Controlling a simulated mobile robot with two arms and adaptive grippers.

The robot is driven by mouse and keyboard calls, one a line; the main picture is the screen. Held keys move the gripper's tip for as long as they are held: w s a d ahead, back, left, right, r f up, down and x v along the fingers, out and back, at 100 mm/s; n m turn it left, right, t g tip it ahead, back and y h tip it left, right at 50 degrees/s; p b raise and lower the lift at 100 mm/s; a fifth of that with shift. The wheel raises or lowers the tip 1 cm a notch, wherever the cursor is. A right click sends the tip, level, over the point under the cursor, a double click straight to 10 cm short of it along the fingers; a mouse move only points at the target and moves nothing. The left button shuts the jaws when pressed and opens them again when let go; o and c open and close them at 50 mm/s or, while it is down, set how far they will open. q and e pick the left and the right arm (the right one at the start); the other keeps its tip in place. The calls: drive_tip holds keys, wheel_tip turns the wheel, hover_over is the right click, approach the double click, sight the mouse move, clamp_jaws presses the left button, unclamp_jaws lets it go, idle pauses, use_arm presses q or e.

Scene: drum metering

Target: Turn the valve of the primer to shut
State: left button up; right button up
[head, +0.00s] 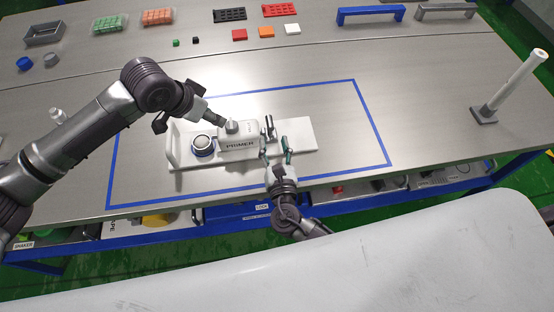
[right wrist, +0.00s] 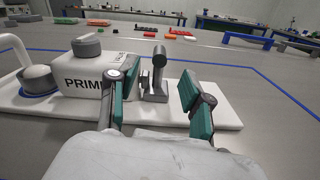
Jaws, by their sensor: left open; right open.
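The primer container (head: 239,145) is a white block labelled PRIMER with a grey cap on top, on a white base plate. Its grey valve (head: 269,127) is at the right end. In the right wrist view, the valve (right wrist: 154,92) has an upright stem with a dark cylindrical end. My right gripper (head: 276,153) is open at the front of the valve. Its green-padded fingers (right wrist: 160,78) stand on either side of the valve in that view, with no clear contact. My left gripper (head: 188,117) is open, above and behind the left part of the base, holding nothing visible.
A round silver-topped cup (head: 203,144) with a blue ring sits on the base's left end. Blue tape (head: 355,95) outlines the work area. A white post (head: 515,82) stands at the right. Trays and coloured blocks line the back. The table right of the base is clear.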

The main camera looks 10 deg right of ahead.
sight(271, 129)
drive_tip(key=w, duration=0.6)
drive_tip(key=shift+w+d, duration=0.2)
drive_tip(key=shift+w, duration=0.2)
clamp_jaws()
